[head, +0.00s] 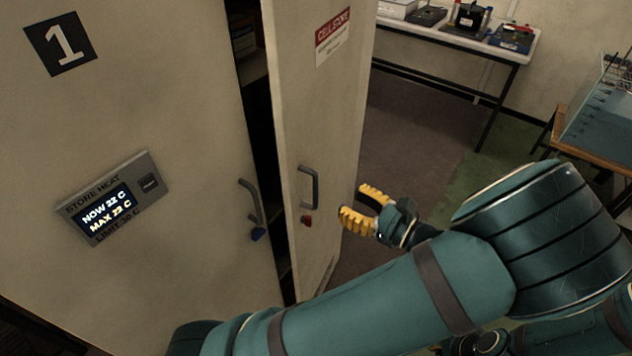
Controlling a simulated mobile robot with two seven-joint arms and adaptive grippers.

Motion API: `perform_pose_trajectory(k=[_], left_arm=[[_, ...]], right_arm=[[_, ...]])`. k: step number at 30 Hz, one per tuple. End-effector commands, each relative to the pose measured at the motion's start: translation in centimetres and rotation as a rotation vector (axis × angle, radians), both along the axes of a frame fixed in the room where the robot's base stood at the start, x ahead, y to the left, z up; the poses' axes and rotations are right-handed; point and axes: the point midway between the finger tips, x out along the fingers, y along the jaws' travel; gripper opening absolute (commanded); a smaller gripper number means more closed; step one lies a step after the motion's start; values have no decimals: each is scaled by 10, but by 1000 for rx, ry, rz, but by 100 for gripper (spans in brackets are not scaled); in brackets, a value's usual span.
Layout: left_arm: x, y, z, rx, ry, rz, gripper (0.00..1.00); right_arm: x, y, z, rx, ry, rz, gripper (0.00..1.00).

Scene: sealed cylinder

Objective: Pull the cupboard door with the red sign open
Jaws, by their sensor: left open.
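The cupboard door with the red sign (318,130) stands ajar, with a dark gap between it and the left door. Its red-and-white sign (333,32) is near the top. Its grey handle (308,187) is upright, with a small red piece (307,220) just below. My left gripper (352,205) is open, its two yellow fingers apart and empty, to the right of the handle and not touching it. My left forearm crosses the lower part of the view and hides the door's bottom. A small part of my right gripper (446,347) shows at the bottom edge, mostly hidden.
The left door (130,120), marked 1, looks closed and has a display panel (112,198), a grey handle (251,203) and a blue piece (258,235). A table (480,50) with equipment stands at the back; another bench (575,135) is at the right. Floor between them is clear.

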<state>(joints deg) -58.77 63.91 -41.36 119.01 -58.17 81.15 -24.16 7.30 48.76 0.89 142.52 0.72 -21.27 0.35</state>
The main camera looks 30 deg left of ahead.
Motion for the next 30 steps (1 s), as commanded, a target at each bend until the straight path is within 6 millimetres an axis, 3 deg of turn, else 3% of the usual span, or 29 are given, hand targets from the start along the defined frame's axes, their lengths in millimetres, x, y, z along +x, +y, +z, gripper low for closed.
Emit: perform_pose_trajectory(k=[9,15,29,30], left_arm=[[4,63,-1,-1,2,3,42],[6,88,-1,-3,0,2,42],[7,99,-1,-4,0,1,45],[7,99,-1,-3,0,1,31]], right_arm=[[-2,0,-4,1,4,3,0],[-2,0,-6,1,5,4,0],[-3,0,-6,2,6,4,0],[-3,0,-6,2,6,4,0]])
